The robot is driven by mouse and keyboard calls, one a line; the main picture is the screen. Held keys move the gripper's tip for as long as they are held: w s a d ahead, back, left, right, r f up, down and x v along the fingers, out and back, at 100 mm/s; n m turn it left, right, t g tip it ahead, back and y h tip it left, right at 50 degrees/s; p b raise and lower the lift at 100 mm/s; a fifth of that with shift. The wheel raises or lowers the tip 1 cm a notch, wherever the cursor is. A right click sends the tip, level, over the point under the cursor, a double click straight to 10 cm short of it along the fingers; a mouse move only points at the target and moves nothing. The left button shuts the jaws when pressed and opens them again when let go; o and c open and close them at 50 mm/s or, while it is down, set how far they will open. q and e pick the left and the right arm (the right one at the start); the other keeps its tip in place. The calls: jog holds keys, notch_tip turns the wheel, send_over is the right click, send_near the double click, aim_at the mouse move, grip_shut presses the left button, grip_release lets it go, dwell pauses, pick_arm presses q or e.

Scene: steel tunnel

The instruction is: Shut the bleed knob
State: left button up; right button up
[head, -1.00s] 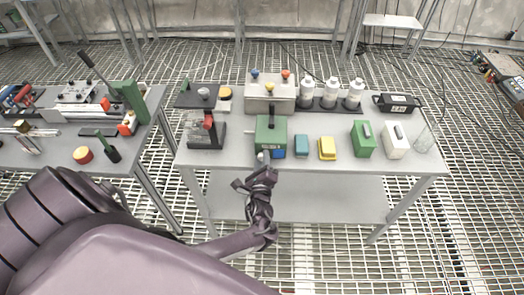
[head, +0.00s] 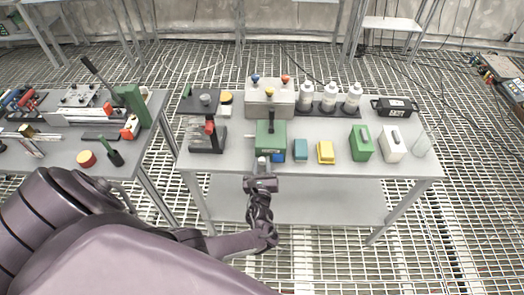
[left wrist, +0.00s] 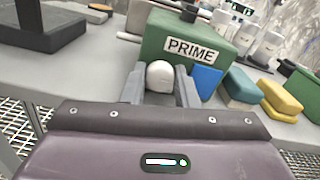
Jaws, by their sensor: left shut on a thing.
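The bleed knob (left wrist: 160,76) is a small pale rounded knob at the front of a green block labelled PRIME (left wrist: 190,42). In the left wrist view it sits between the two grey fingers of my left gripper (left wrist: 160,88), which is shut on it. In the head view the green block (head: 270,138) stands near the front edge of the middle table, and my left gripper (head: 263,168) reaches it from the front. The knob is mostly hidden there. My right gripper is not in view.
A blue block (head: 300,150), a yellow block (head: 326,152) and a green case (head: 361,143) stand to the right. A dark stand with a red part (head: 207,136) is at left. A grey box with coloured knobs (head: 268,97) stands behind.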

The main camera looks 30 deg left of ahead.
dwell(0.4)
pick_arm(q)
jog(key=o, duration=0.7)
jog(key=shift+p+v, duration=0.3)
jog(key=shift+v, duration=3.65)
jog(key=shift+f, duration=0.1)
